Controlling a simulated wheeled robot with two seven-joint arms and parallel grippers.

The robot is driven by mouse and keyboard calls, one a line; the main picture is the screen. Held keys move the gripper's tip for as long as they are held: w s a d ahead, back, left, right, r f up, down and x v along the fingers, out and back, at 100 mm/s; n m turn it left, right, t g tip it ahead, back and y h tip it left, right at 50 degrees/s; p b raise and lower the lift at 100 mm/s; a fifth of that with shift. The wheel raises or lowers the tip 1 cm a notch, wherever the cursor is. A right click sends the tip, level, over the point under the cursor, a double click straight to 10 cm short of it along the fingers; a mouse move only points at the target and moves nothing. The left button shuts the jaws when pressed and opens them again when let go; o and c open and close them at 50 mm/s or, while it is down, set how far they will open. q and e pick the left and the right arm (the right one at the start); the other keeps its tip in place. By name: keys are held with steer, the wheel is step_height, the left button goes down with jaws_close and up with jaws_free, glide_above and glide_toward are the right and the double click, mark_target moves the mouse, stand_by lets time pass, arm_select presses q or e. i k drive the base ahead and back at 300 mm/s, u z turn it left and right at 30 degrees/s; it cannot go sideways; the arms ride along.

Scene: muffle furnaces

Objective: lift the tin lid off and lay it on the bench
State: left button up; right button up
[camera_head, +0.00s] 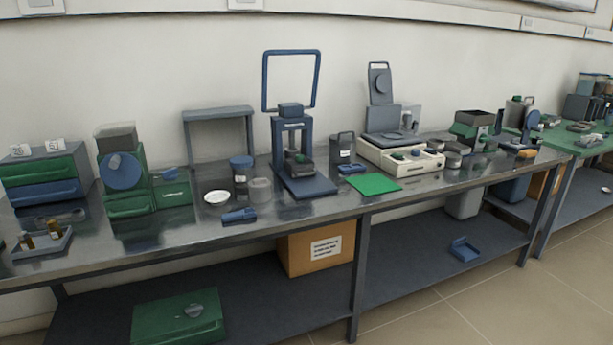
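I cannot tell for certain which container is the tin. A jar with a blue lid (241,162) stands on the bench (330,207), left of the blue press, with the lid seated on top. A short grey open-looking cup (261,190) stands beside it. A taller dark grey canister with a handle (342,147) stands right of the press. Small round grey tins (452,160) sit farther right, past the cream instrument; their lids are too small to make out. Neither of my grippers is in view.
A white dish (216,197) and a blue tool (239,215) lie near the jar. The blue press (308,187), green mat (374,184) and cream instrument (400,158) take up the middle. A green box machine (128,202) stands left. Bare bench shows along the front edge.

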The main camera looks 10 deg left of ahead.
mark_target(258, 183)
steer(key=u, duration=0.25)
steer(key=i, duration=0.85)
steer(key=u, duration=0.7)
